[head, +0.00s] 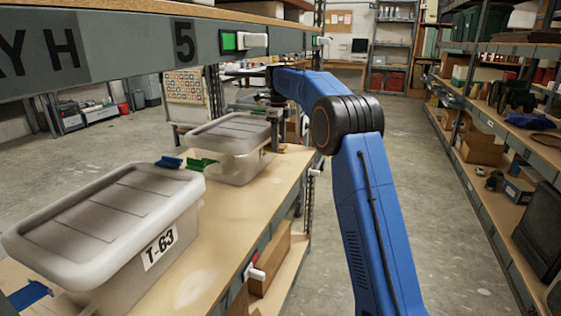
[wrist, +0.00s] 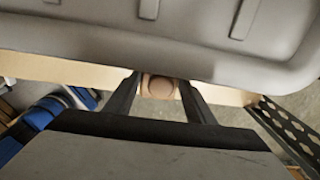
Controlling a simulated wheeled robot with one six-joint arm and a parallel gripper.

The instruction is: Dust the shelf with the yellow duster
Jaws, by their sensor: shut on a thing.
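The shelf (head: 222,240) is a light wooden board running away from me, with a pale smudge near its front end. My gripper (head: 276,138) is at the far end of the shelf, pointing down beside the far grey bin. In the wrist view my gripper (wrist: 160,80) is shut on a tan, round-ended piece (wrist: 158,87), which looks like a handle end. No yellow part of the duster shows; whether this piece belongs to it, or touches the shelf, I cannot tell.
A lidded bin marked T-63 (head: 125,240) stands on the near shelf, and a second lidded bin (head: 238,165) stands close to my gripper. The grey beam marked 5 (head: 150,48) of the upper shelf hangs above. The aisle floor (head: 430,230) is clear.

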